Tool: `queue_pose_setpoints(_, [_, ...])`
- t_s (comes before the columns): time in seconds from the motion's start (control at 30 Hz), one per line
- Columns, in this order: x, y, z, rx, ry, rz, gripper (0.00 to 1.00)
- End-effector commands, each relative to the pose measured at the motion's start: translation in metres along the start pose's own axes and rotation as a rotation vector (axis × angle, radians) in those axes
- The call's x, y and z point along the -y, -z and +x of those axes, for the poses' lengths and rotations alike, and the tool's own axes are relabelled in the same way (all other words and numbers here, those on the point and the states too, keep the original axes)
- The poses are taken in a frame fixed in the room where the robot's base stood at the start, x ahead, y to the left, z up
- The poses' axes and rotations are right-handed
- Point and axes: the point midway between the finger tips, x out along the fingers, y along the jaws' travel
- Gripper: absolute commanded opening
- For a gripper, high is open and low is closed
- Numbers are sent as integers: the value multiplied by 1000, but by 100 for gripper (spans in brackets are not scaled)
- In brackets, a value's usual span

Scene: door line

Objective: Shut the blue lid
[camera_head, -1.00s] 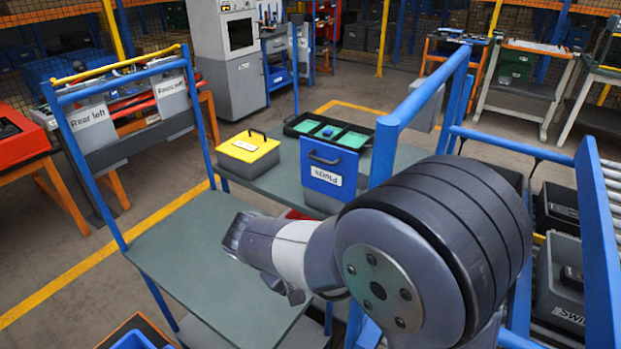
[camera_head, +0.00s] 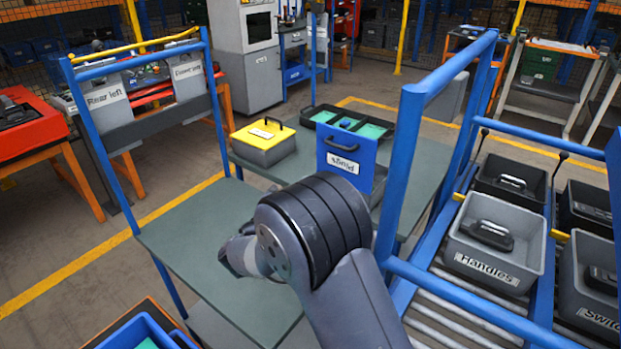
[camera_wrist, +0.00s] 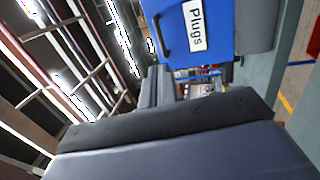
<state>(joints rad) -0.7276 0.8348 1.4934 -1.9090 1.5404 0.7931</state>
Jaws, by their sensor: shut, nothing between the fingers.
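The blue lid (camera_head: 347,163) with the "Plugs" label and a dark handle stands upright, open, on the grey-green table. Its outer face is toward me and its label is upside down in the head view. The grey box (camera_head: 379,182) it belongs to is mostly hidden behind it. The lid (camera_wrist: 190,30) also fills the upper middle of the wrist view, with the box's grey side (camera_wrist: 256,25) at its right. My gripper (camera_wrist: 158,82) is shut and empty, short of the lid in the wrist view. In the head view its end is partly hidden by my arm, left of and nearer than the lid.
A grey box with a yellow lid (camera_head: 263,146) stands left of the blue lid. A black tray with green compartments (camera_head: 350,124) is behind. A blue frame post (camera_head: 402,170) rises close on the right. The near table top (camera_head: 190,235) is bare.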

Motion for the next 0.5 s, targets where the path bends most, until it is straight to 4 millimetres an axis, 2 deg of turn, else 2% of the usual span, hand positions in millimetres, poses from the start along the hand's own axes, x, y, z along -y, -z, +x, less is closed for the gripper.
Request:
queue_pose_setpoints(0.3, [-3, -1, 70, 5, 2, -2, 0])
queue_pose_setpoints(0.5, [-2, -2, 104, 4, 2, -3, 0])
